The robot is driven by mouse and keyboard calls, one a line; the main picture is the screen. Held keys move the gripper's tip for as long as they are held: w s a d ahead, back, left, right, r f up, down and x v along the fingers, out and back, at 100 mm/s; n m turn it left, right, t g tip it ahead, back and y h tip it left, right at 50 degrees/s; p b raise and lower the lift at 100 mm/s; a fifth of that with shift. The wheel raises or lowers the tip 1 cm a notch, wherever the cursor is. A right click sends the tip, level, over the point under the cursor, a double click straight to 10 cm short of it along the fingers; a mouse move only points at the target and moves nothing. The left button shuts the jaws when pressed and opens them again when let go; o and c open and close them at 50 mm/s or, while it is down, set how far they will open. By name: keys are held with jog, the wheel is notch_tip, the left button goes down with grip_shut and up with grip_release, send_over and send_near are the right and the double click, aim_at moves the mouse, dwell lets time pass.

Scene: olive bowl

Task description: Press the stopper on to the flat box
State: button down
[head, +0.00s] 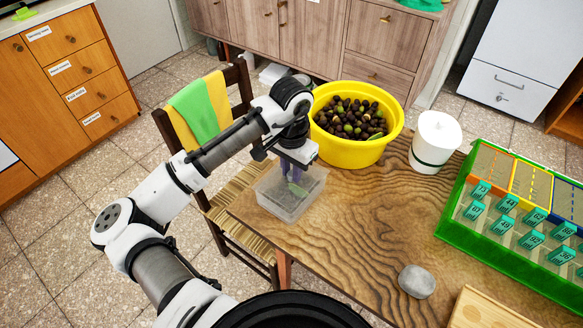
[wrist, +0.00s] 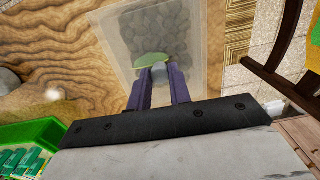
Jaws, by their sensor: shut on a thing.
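The flat box (head: 277,207) is clear, see-through plastic and sits at the left end of the wooden table. In the wrist view the box (wrist: 204,72) shows rounded grey shapes through it. My gripper (head: 293,178) points down over the box with purple fingers. In the wrist view my gripper (wrist: 159,82) is shut on a small grey piece with a green rounded part (wrist: 152,59) at its far end, likely the stopper. The green also shows low between the fingers in the head view. I cannot tell whether it touches the box.
A yellow bowl of olives (head: 357,145) stands just behind the box. A white lidded tub (head: 436,140) is right of it. A green-framed tray (head: 490,249), a grey stone (head: 416,281) and a wooden board (head: 490,308) lie further right. A chair (head: 236,135) stands at the left.

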jog(key=shift+f, duration=0.5)
jog(key=c, duration=1.3)
grip_release()
jog(key=shift+o, duration=0.3)
jog(key=o, duration=0.5)
jog(key=shift+r, duration=0.1)
notch_tip(320, 180, up, 6)
jog(key=p, duration=0.5)
